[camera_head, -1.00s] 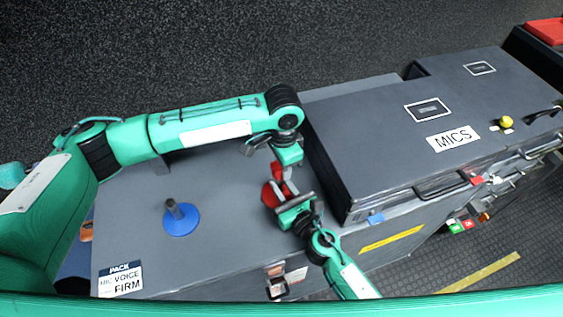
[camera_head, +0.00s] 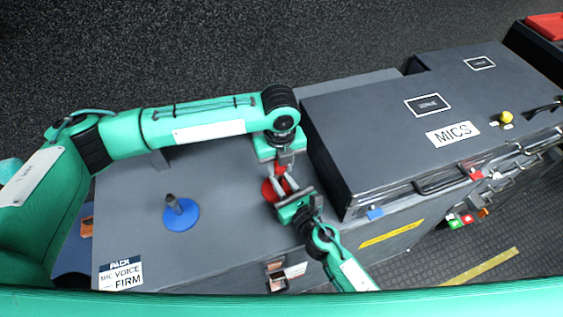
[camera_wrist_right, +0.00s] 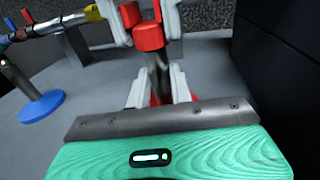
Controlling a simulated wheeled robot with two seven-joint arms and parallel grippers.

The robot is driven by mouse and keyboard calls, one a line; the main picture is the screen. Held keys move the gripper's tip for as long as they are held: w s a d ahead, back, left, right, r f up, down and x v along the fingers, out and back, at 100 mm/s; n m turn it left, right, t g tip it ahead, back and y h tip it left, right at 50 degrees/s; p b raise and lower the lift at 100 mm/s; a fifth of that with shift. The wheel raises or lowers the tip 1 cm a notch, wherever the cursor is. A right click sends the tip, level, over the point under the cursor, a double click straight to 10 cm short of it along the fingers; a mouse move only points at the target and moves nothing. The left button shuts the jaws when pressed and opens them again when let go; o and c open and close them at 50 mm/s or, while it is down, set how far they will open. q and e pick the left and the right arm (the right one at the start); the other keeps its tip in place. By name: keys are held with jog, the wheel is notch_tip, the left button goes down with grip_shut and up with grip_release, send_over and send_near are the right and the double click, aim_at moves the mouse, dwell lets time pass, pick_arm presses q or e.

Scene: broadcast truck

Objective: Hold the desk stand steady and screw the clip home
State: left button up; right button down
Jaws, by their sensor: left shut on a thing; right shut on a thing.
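The red-based desk stand (camera_head: 268,190) stands on the grey case top, close to the MICS case. Its dark stem (camera_wrist_right: 158,78) rises in the right wrist view. A red clip (camera_wrist_right: 149,37) sits at the top of the stem. My left gripper (camera_head: 281,170) comes down from above and is shut on the clip; its pale fingers show at both sides of it in the right wrist view (camera_wrist_right: 148,18). My right gripper (camera_head: 285,191) is shut on the stand's stem below, with white fingers at either side (camera_wrist_right: 158,92). The thread between clip and stem is hidden.
A blue-based stand (camera_head: 181,214) stands to the left on the grey case top (camera_head: 225,245). The raised MICS case (camera_head: 385,150) walls off the right side. A label card (camera_head: 121,274) is at the front left. The case top between the two stands is clear.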

pick_arm(q)
jog(key=m, duration=0.3)
jog(key=shift+a, duration=0.2)
jog(key=m, duration=0.5)
jog(key=shift+w+a, duration=0.1)
jog(key=shift+a, duration=0.1)
jog(key=m, duration=0.3)
jog(key=shift+w+a, duration=0.1)
jog(key=m, duration=0.5)
jog(key=shift+w+a, duration=0.1)
jog(key=shift+w, duration=0.05)
jog(key=o, duration=1)
jog(key=shift+r, duration=2.2)
